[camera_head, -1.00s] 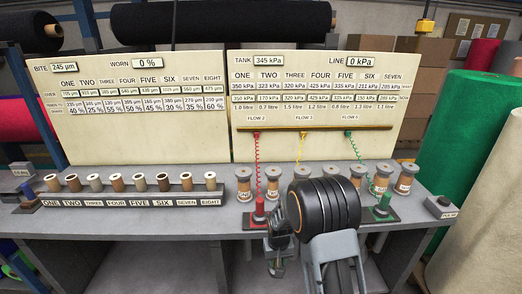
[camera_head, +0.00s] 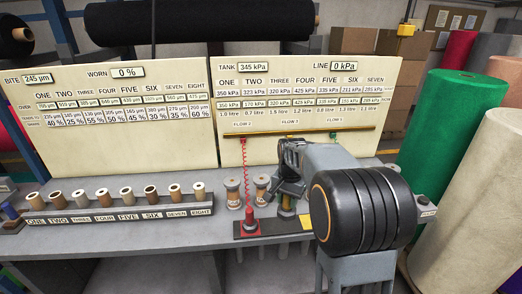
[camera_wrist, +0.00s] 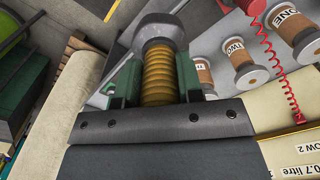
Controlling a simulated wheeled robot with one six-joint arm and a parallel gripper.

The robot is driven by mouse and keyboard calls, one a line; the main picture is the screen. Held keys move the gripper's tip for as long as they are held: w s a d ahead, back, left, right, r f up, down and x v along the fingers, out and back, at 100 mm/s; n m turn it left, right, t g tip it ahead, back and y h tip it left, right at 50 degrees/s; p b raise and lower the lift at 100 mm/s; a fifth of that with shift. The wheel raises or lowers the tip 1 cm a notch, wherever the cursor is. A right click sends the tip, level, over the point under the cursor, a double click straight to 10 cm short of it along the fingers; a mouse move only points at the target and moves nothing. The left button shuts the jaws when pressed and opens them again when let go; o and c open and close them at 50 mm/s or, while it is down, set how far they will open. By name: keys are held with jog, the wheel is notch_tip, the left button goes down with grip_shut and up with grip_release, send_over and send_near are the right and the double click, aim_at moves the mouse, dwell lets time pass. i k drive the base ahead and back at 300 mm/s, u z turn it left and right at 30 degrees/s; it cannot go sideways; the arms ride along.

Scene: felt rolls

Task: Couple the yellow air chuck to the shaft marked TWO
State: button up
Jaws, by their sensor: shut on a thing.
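My gripper (camera_head: 287,165) is over the bench, pointing down. In the wrist view its green-padded fingers (camera_wrist: 152,85) are shut on the yellow air chuck (camera_wrist: 158,72), a ribbed yellow cylinder below a grey end. In the head view the chuck (camera_head: 287,203) shows below the fingers, above a dark pad with a yellow patch (camera_head: 307,222). I cannot tell whether it touches the pad. The spool-like shaft marked TWO (camera_wrist: 237,62) stands apart from the chuck, between ONE (camera_wrist: 290,30) and a partly hidden one. TWO (camera_head: 261,190) also shows left of my gripper.
The red chuck (camera_head: 250,222) stands left of my gripper, its coiled red hose (camera_head: 246,180) rising to the rail (camera_head: 290,134). A rack of several small rolls (camera_head: 120,215) is at the left. My arm hides the shafts at the right. Tall felt rolls (camera_head: 450,130) stand right of the bench.

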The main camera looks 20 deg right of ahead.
aim_at(250, 224)
jog(key=i, duration=0.85)
